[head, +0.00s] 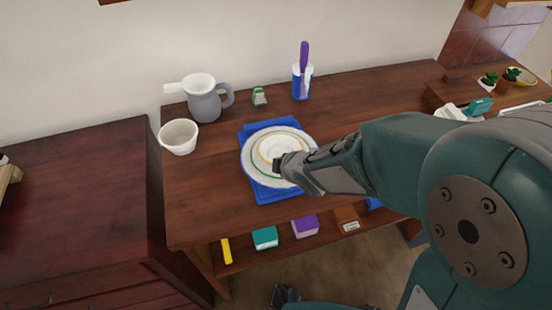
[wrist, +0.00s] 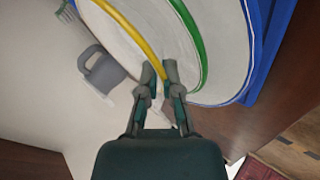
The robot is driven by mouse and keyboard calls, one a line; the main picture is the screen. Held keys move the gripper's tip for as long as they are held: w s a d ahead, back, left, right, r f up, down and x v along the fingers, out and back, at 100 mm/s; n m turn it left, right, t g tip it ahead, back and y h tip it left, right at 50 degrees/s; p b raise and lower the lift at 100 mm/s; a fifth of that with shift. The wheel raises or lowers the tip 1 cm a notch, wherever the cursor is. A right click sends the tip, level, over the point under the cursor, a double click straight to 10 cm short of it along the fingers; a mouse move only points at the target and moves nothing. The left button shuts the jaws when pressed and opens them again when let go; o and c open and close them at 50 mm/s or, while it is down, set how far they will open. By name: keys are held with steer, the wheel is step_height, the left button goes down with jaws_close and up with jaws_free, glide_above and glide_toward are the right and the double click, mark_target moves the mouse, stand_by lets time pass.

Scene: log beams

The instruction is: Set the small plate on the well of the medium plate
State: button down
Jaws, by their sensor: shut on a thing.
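The small plate (head: 269,148), white with a yellow ring, is over the middle of the medium plate (head: 257,167), white with a green ring. In the wrist view the small plate's yellow ring (wrist: 131,34) runs down to my fingertips, with the medium plate's green ring (wrist: 193,30) to its right. My gripper (head: 279,164) is shut on the small plate's right rim; it also shows in the wrist view (wrist: 160,73). I cannot tell whether the small plate touches the medium plate. My gripper hides part of the right side of both plates.
A larger white plate (head: 246,158) lies beneath on a blue mat (head: 262,195). The tabletop left of the mat is clear.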

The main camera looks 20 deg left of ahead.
steer(key=shift+a+f, duration=0.1)
steer(key=shift+a, duration=0.15)
steer(key=shift+d, duration=0.35)
steer(key=shift+f, duration=0.1)
steer(key=c, duration=0.7)
jaws_free()
steer(key=shift+a+f, duration=0.15)
steer(key=shift+a, duration=0.1)
steer(key=shift+d, duration=0.15)
steer(key=shift+s, duration=0.1)
steer(key=shift+v, duration=3.65)
